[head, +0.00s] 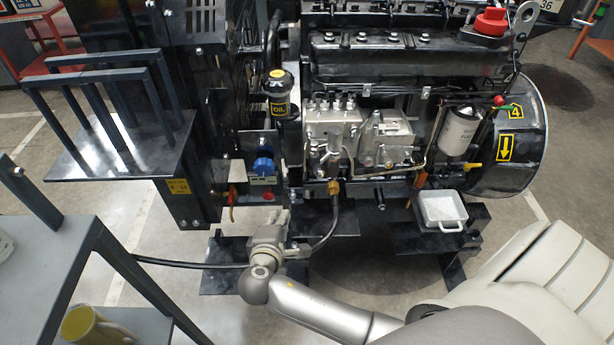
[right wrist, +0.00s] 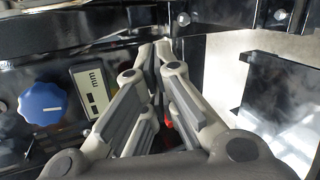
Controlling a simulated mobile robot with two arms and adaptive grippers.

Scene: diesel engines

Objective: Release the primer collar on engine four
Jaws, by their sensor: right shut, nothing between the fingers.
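Engine four (head: 365,60) is a black diesel engine with a yellow 4 label on its right end. A silver pump block (head: 335,130) with fittings on top sits on its near side. I cannot tell for sure which part is the primer collar. My right gripper (head: 283,214) is low in front of the engine, below a blue knob (head: 263,167). In the right wrist view, my right gripper (right wrist: 154,50) has its fingertips together and empty. The blue knob (right wrist: 41,103) and a small grey display (right wrist: 90,91) are left of the fingers. My left gripper is not in view.
A white tray (head: 428,222) stands on a black bracket at right. A black cable (head: 190,264) runs near my right arm. A dark shelf (head: 120,150) juts out at upper left.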

